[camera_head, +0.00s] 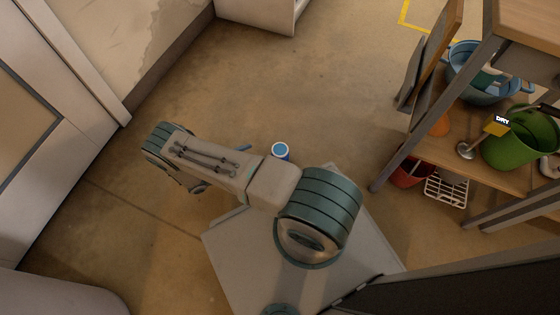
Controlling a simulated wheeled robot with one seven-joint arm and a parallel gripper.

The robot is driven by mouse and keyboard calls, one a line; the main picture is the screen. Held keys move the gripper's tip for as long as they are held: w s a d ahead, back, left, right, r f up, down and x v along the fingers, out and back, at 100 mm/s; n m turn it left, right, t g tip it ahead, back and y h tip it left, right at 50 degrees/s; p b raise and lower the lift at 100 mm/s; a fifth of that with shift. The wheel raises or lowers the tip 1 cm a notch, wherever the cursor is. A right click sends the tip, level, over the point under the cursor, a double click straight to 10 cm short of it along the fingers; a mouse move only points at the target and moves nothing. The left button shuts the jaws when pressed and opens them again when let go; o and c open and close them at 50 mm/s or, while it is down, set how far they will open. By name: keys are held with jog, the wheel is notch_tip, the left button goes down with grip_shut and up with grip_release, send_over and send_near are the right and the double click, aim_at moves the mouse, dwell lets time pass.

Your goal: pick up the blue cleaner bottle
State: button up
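A small blue round thing (281,151) with a pale top shows just past my arm, above the brown floor. It may be the blue cleaner bottle seen from above, but its lower part is hidden by my arm and I cannot be sure. A thin blue piece (243,148) shows to its left at the arm's edge; I cannot tell whether it belongs to the same thing. My arm stretches left across the middle of the view. My gripper is hidden beneath or behind the arm, so its fingers do not show.
At right stands a wooden shelf unit (455,150) with a blue pot (470,90), a green bucket (512,148), a red basket (408,174) and a white rack (446,188). A pale door (60,140) and wall are at left. The floor (330,80) beyond my arm is clear.

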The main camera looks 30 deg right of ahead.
jog(key=f, duration=0.1)
jog(key=b, duration=0.2)
send_near(285, 147)
jog(key=shift+t, duration=0.3)
jog(key=d, duration=0.4)
jog(key=shift+s+d, duration=0.2)
jog(key=shift+d, duration=0.05)
jog(key=d, duration=0.2)
jog(key=d+b, duration=0.1)
jog(key=d, duration=0.1)
jog(key=shift+s+d+f, duration=0.1)
jog(key=shift+f, duration=0.15)
jog(key=shift+d+r+b, duration=0.15)
jog(key=shift+d+b, duration=0.15)
jog(key=shift+d, duration=0.25)
jog(key=c, duration=1.8)
jog(key=shift+o, duration=0.2)
jog(key=shift+r, duration=0.1)
